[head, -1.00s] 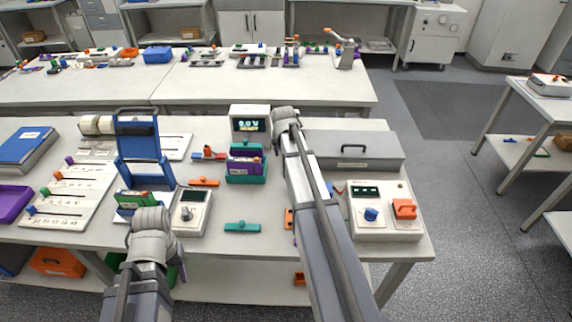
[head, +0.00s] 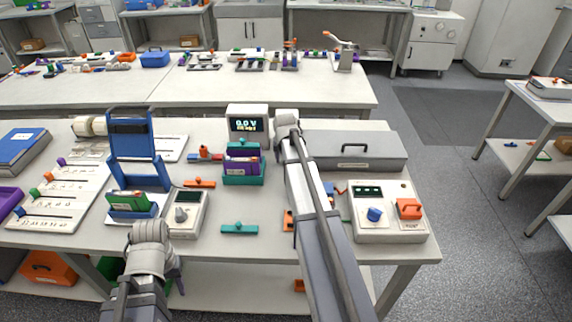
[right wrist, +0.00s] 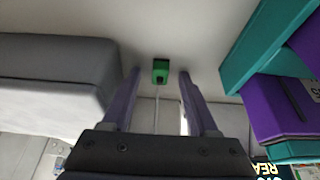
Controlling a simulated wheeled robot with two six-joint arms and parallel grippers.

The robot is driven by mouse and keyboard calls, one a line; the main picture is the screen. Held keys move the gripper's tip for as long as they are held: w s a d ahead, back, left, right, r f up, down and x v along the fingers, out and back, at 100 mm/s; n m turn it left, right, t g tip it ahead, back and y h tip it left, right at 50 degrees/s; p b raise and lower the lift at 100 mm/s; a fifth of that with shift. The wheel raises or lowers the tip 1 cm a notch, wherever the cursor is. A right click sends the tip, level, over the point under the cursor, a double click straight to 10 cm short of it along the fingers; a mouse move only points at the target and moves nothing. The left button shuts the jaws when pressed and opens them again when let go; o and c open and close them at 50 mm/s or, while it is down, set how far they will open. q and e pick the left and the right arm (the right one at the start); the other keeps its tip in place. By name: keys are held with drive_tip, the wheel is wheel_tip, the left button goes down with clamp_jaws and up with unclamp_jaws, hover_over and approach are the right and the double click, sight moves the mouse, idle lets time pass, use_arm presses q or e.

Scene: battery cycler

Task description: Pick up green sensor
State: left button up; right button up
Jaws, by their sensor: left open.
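A small green sensor (right wrist: 160,76) shows in the right wrist view on a pale surface, with a thin light cable leading from it. My right gripper (right wrist: 160,96) is open, one dark finger on each side of the sensor with gaps between. I cannot tell how far beyond the fingertips it lies. In the head view the sensor and right fingers are hidden by my right arm. My left gripper (head: 176,278) is open and empty at the front table edge, partly hidden by its wrist.
A teal rack with purple modules (head: 243,180) and a grey case (head: 352,150) flank my right arm; the rack also shows close by in the right wrist view (right wrist: 262,40). A meter (head: 187,213), blue stand (head: 136,175) and control box (head: 385,225) stand nearby.

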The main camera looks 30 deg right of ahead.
clamp_jaws()
idle(0.7)
wheel_tip(320, 180, up, 10)
drive_tip(key=p, duration=1)
drive_tip(key=shift+a, duration=0.1)
